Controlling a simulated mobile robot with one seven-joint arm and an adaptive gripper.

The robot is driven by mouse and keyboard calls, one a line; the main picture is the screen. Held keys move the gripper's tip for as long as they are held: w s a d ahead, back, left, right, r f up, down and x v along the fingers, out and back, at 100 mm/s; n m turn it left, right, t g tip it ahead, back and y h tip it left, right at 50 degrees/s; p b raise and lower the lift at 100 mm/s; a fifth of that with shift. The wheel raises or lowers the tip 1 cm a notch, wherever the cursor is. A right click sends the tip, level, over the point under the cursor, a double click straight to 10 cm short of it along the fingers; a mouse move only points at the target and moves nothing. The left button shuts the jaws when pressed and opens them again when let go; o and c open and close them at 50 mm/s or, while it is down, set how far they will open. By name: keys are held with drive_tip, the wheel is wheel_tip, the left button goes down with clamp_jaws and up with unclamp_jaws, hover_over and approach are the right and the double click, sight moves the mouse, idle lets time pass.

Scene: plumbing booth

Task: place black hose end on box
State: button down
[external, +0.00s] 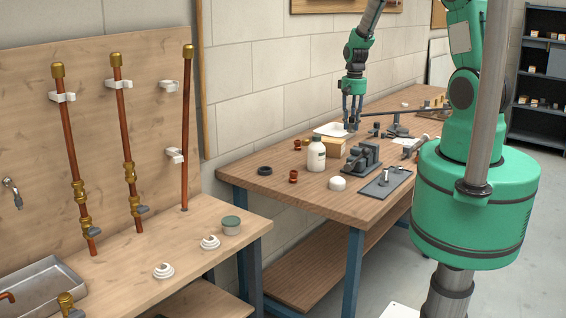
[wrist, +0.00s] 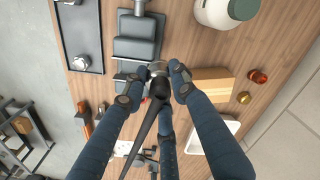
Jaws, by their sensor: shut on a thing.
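My gripper (external: 351,124) is above the far workbench, pointing down. In the wrist view its fingers (wrist: 156,86) are closed around the end of the black hose (wrist: 147,128). A grey metal fitting (wrist: 157,68) sticks out past the fingertips. The rest of the hose runs away as a dark line, to the right of my gripper in the external view (external: 385,112). The tan box (external: 335,147) lies on the bench below my gripper, partly behind a white bottle. In the wrist view the box (wrist: 213,81) is just right of the fingers, apart from the hose end.
The white bottle (external: 316,155) stands close beside the box. A white tray (external: 330,130) lies behind it. A dark grey vise (external: 362,160) and a flat dark plate (external: 385,182) are at the front right. Copper fittings (wrist: 257,76) lie past the box.

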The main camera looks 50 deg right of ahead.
sight(357, 127)
drive_tip(key=shift+f, duration=1.55)
drive_tip(key=w+d, duration=0.2)
drive_tip(key=w, duration=0.2)
drive_tip(key=w+d+f+p, duration=0.1)
drive_tip(key=w+d, duration=0.2)
drive_tip(key=w, duration=0.2)
drive_tip(key=w+d, duration=0.2)
drive_tip(key=w, duration=0.3)
drive_tip(key=shift+d+f+p, duration=0.25)
drive_tip(key=shift+d+p, duration=0.05)
drive_tip(key=shift+p, duration=0.1)
drive_tip(key=shift+f+p, duration=0.3)
drive_tip(key=shift+f, duration=1.45)
drive_tip(key=shift+f, duration=0.1)
drive_tip(key=c, duration=1.4)
unclamp_jaws()
